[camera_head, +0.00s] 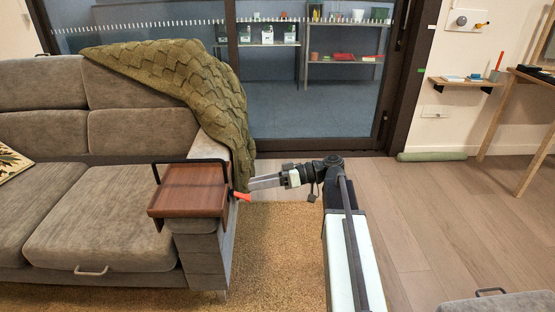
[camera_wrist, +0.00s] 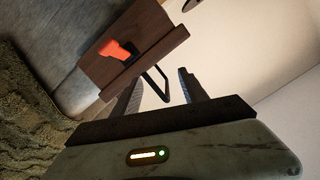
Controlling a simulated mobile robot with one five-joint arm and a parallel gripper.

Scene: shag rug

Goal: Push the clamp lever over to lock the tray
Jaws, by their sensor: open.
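The brown wooden tray (camera_head: 185,188) with a black rail sits on the sofa's right armrest. Its orange clamp lever (camera_head: 242,196) sticks out on the armrest's right side. In the wrist view the orange lever (camera_wrist: 115,52) lies against the tray's brown wooden side piece (camera_wrist: 145,38), upper left of the fingers. My gripper (camera_head: 250,184) comes in from the right, its fingertips close to the lever. In the wrist view my gripper (camera_wrist: 158,84) is open, with nothing held between the fingers. A black loop shows beyond the gap. Contact with the lever cannot be told.
The grey sofa (camera_head: 90,205) stands left, with a green knitted blanket (camera_head: 190,75) over its back and right corner. A tan shag rug (camera_head: 280,250) and wooden floor (camera_head: 430,220) lie right of the armrest. A glass door (camera_head: 310,115) is behind.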

